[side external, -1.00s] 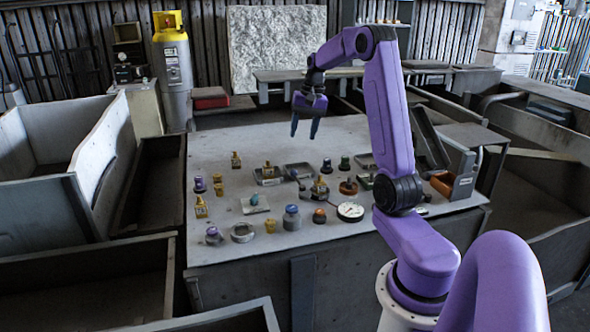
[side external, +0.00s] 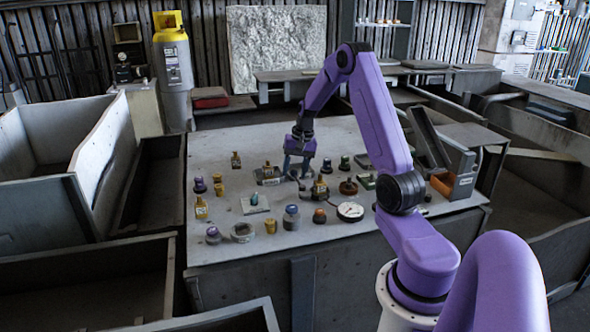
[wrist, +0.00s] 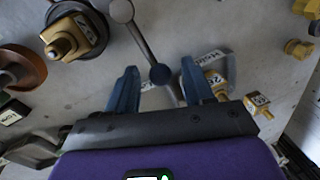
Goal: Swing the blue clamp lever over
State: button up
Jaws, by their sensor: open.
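A lever arm (wrist: 142,43) shows in the wrist view as a slim grey bar. It has a pale round end (wrist: 121,11) at the top and a darker, bluish round end (wrist: 160,74) lower down. My gripper (wrist: 159,67) is open, with its blue fingers on either side of the bluish end and a gap on both sides. In the side view my gripper (side external: 297,169) is low over the table among the parts, and the lever is mostly hidden there. I cannot tell which end is the pivot.
A brass-topped round part (wrist: 70,36) and an orange-brown round part (wrist: 22,66) lie left of the lever. Brass parts (wrist: 257,103) stand to the right. In the side view a dial gauge (side external: 350,211) and a blue-topped block (side external: 254,200) are in front. The table's left rear is clear.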

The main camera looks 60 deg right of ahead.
grip_shut()
jog(key=shift+w, duration=0.1)
jog(key=a+n, duration=0.1)
jog(key=n, duration=0.1)
jog(key=w+a+n, duration=0.1)
jog(key=n, duration=0.1)
jog(key=shift+w+g+y, duration=0.1)
jog(key=shift+g+y, duration=0.2)
jog(key=n, duration=0.1)
jog(key=a+n, duration=0.2)
jog(key=shift+w+a+n+g, duration=0.1)
jog(key=shift+w+n+g, duration=0.2)
jog(key=shift+n, duration=0.1)
jog(key=a+n, duration=0.1)
jog(key=n, duration=0.1)
jog(key=a+n, duration=0.1)
jog(key=n, duration=0.1)
jog(key=shift+s+a+r+g, duration=0.1)
jog(key=shift+s+a+g, duration=0.1)
jog(key=shift+a+g, duration=0.15)
jog(key=shift+s+a+n+g, duration=0.25)
jog(key=shift+a+n, duration=0.2)
jog(key=shift+n, duration=0.6)
jog(key=shift+s+a+n+g, duration=0.1)
jog(key=shift+s+a+n, duration=0.3)
jog(key=shift+n, duration=0.65)
jog(key=shift+a, duration=0.1)
